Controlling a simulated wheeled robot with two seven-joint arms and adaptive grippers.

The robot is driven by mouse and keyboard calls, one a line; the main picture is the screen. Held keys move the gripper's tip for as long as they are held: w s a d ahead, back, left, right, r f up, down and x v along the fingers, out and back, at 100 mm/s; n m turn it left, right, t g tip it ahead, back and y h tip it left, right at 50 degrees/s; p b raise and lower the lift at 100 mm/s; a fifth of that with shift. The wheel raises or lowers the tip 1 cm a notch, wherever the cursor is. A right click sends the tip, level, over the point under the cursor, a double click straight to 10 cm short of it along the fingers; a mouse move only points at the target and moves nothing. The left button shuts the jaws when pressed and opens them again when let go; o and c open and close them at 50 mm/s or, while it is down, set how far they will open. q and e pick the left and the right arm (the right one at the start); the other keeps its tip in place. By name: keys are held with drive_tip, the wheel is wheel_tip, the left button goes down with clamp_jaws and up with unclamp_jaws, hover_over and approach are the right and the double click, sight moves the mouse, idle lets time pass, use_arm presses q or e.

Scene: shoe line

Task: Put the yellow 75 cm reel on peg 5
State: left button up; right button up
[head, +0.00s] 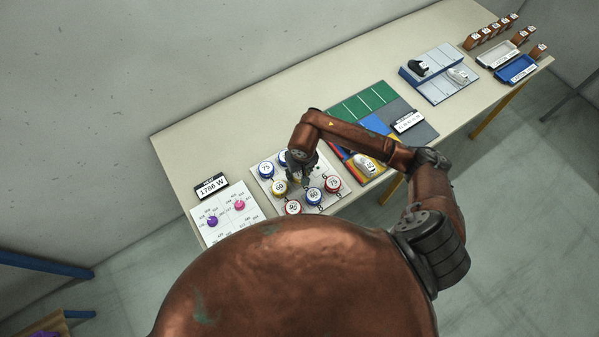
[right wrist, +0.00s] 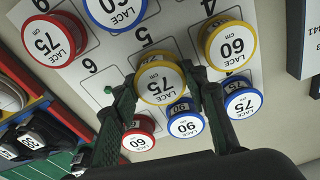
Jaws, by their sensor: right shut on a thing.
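The yellow 75 cm reel (right wrist: 160,82) is between the two fingers of my right gripper (right wrist: 162,92), which are shut on it. It sits beside the printed number 5 on the white peg board (right wrist: 88,88), over the middle of the board. I cannot tell whether it is above the peg or down on it. In the head view my right gripper (head: 300,178) is over the board and hides the reel. Number 6's place shows a bare green peg (right wrist: 108,90). My left gripper is not in view.
Close around are a yellow 60 reel (right wrist: 230,44), a blue 90 reel (right wrist: 185,122), a blue 75 reel (right wrist: 242,101), a red 60 reel (right wrist: 138,140) and a red 75 reel (right wrist: 50,42). A colored mat with a shoe (head: 363,163) lies right of the board.

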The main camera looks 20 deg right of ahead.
drive_tip(key=shift+f, duration=0.25)
drive_tip(key=shift+f+b, duration=0.45)
drive_tip(key=shift+b, duration=0.3)
drive_tip(key=o, duration=1.2)
drive_tip(key=shift+c, duration=0.2)
drive_tip(key=shift+r, duration=0.2)
drive_tip(key=shift+w+r+p, duration=0.1)
drive_tip(key=shift+r+p, duration=0.7)
drive_tip(key=shift+p, duration=0.05)
wheel_tip(320, 180, up, 11)
drive_tip(key=s+b, duration=0.1)
drive_tip(key=shift+s+b, duration=0.3)
drive_tip(key=shift+b, duration=0.05)
